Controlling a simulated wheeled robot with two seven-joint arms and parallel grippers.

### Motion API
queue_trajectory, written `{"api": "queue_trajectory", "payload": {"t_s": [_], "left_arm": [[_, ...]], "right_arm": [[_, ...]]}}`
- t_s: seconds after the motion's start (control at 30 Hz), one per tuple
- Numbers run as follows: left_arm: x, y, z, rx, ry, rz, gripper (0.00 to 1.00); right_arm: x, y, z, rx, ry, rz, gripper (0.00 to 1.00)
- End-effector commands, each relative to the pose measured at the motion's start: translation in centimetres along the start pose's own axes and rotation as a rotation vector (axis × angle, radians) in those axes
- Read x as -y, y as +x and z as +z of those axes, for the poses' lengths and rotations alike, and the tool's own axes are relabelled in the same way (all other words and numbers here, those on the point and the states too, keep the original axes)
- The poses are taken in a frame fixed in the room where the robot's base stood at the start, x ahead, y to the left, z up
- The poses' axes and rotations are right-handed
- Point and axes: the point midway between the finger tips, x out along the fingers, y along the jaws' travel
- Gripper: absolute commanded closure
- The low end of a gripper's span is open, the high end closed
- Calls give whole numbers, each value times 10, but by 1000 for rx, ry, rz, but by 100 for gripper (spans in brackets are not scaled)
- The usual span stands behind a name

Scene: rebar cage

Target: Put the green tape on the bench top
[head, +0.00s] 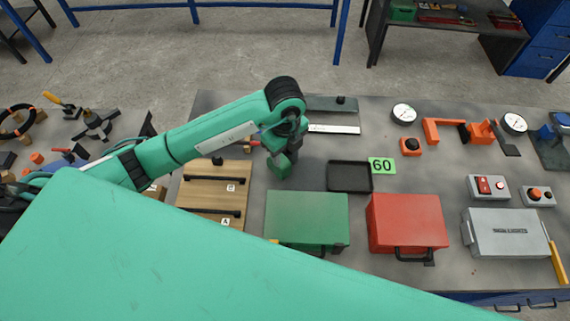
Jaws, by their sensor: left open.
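My left gripper (281,161) hangs over the grey bench top (316,178), behind the green box and right of the wooden board. It is open, and its fingers are small and partly hidden by the wrist. A dark green shape shows at its tip; I cannot tell whether this is the green tape or part of the gripper. I see no roll that is clearly green tape elsewhere. My right gripper is not in view. My own teal arm hides the lower left of the bench.
A green box (306,215), a red box (407,222) and a grey case (508,235) stand along the front. A black tray (349,177) lies by a green "60" card (382,166). A wooden board (205,196) with black handles lies left. Gauges and orange parts occupy the right.

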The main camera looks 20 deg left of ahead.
Motion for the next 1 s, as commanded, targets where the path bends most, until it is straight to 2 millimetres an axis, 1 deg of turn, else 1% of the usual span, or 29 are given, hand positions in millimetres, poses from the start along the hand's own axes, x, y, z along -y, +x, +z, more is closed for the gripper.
{"api": "queue_trajectory", "payload": {"t_s": [0.03, 0.1, 0.2, 0.33, 0.5, 1.0], "left_arm": [[1, -8, 0, 2, 2, -5, 57], [1, -23, 0, 1, 2, -5, 57], [1, -39, 0, 1, 0, -4, 57], [0, -50, 0, 1, 1, -1, 57], [0, -54, 0, 0, -1, 1, 57], [0, -54, 0, 0, 0, 1, 57]], "right_arm": [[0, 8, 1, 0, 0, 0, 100], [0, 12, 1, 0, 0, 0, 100], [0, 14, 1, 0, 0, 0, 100], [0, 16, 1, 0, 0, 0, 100], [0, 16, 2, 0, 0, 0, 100], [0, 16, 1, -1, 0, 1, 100]]}}
